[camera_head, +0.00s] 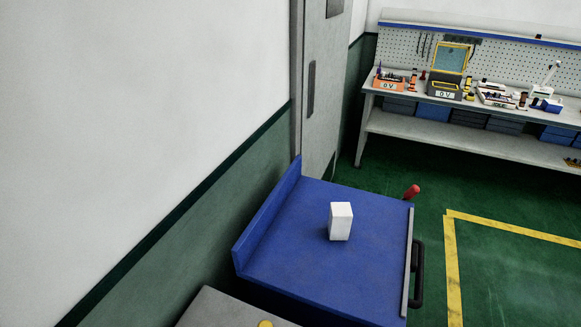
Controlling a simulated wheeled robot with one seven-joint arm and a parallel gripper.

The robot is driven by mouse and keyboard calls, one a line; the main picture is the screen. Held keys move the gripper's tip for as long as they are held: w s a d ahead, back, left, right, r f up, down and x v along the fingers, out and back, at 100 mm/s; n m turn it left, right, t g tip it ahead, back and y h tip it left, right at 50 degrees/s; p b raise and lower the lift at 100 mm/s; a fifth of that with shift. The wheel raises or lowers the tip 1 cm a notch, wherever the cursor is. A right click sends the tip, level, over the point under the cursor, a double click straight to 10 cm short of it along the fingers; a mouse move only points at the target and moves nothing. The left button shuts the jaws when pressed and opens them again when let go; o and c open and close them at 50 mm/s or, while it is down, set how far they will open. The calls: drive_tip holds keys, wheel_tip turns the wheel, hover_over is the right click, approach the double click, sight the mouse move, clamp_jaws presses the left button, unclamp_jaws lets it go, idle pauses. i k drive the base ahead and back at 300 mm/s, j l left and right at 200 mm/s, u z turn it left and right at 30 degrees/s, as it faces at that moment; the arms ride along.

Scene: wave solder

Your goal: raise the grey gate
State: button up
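A thin grey strip (411,262) stands along the right edge of a blue deck (290,250); it looks like the grey gate, seen nearly edge-on. A black handle (418,273) is on its outer side. A red knob (412,192) is near its far end. I cannot tell how high the strip stands against the deck. A white block (341,221) stands on the blue deck, to the left of the strip and apart from it. My gripper is not in view.
A blue raised side (268,215) runs along the deck's left, by the wall. A grey door (322,90) is behind. A workbench (480,140) with tools stands at the far right. Green floor (500,275) with yellow lines is clear at right. A grey surface (215,310) is at the bottom.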

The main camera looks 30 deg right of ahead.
sight(412, 253)
drive_tip(key=k+l, duration=0.2)
drive_tip(key=l, duration=0.15)
drive_tip(key=k+l+z, duration=0.1)
drive_tip(key=k+l, duration=0.35)
drive_tip(key=l, duration=0.25)
drive_tip(key=k+l+z, duration=0.15)
drive_tip(key=l, duration=0.25)
drive_tip(key=i+l+u, duration=0.15)
drive_tip(key=i+l, duration=0.15)
drive_tip(key=i+l+u, duration=0.15)
drive_tip(key=l, duration=0.45)
drive_tip(key=i+j, duration=0.05)
drive_tip(key=i, duration=0.05)
